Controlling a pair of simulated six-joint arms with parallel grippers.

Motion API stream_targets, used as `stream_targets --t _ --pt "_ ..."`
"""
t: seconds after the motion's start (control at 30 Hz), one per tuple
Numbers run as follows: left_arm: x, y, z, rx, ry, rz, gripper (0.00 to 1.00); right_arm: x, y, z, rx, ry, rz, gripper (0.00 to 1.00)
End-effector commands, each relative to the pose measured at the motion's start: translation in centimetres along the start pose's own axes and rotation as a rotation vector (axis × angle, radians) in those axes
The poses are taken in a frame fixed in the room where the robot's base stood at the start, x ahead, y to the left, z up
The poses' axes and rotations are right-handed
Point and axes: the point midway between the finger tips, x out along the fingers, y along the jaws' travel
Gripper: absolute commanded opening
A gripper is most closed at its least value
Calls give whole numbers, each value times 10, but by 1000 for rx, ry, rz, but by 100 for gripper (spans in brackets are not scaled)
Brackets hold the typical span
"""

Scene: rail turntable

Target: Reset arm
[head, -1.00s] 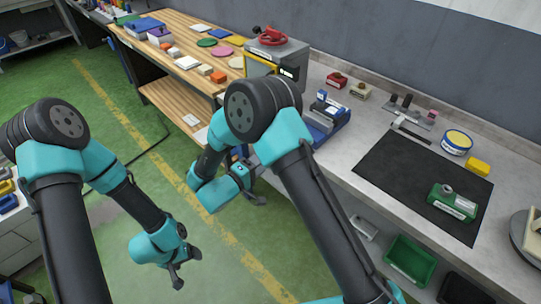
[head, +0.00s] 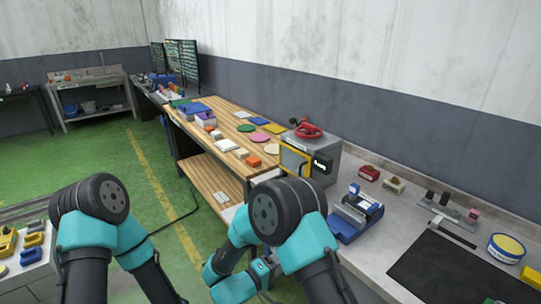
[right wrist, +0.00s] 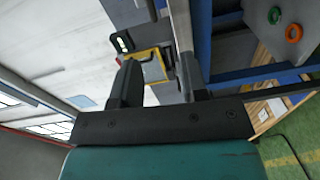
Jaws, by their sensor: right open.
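My right gripper shows in the right wrist view (right wrist: 158,78), its two dark fingers apart with nothing between them. Beyond the fingers, the yellow-framed grey box (right wrist: 150,68) shows at a distance. In the head view my right arm comes in at the bottom centre, folded down beside the wooden bench, and its gripper is mostly cut off by the lower edge. My left arm comes in at the bottom left and hangs down over the green floor. Its gripper is below the picture.
A wooden bench (head: 213,172) holds coloured discs and blocks. The grey box with a red handwheel (head: 308,131) stands by a blue device (head: 356,214) on the grey counter (head: 385,250). A black mat (head: 450,274) and yellow tin (head: 505,249) are at right.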

Motion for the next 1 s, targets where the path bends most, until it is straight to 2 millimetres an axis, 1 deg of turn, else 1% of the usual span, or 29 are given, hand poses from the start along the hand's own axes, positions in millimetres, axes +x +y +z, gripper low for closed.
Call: stream_targets --t 0.03,0.17,0.2,0.3,0.4,0.5,0.57,0.63,0.77,0.8,0.87,0.9,1.0 --pt "0 0 0 0 0 0 80 12 -6 3 30 20 -25 40" --pt "0 0 0 0 0 0 80 48 -28 9 163 110 -139 40" --pt "0 0 0 0 0 0 80 60 -38 13 212 138 -189 40" --pt "0 0 0 0 0 0 80 86 -62 24 335 197 -339 40" --pt "0 0 0 0 0 0 80 104 -87 40 446 226 -507 40" --pt "0 0 0 0 0 0 80 115 -110 61 547 219 -688 40" --pt "0 0 0 0 0 0 80 118 -124 76 600 197 -802 40" --pt "0 0 0 0 0 0 80 118 -138 95 655 156 -935 40" --pt "0 0 0 0 0 0 80 110 -160 136 733 33 -1178 40" --pt "0 0 0 0 0 0 80 105 -166 151 750 -18 -1251 40" --pt "0 0 0 0 0 0 80 96 -172 173 771 -103 -1354 40" --pt "0 0 0 0 0 0 80 90 -176 189 779 -167 -1420 40" --pt "0 0 0 0 0 0 80 72 -180 227 783 -332 -1561 40"
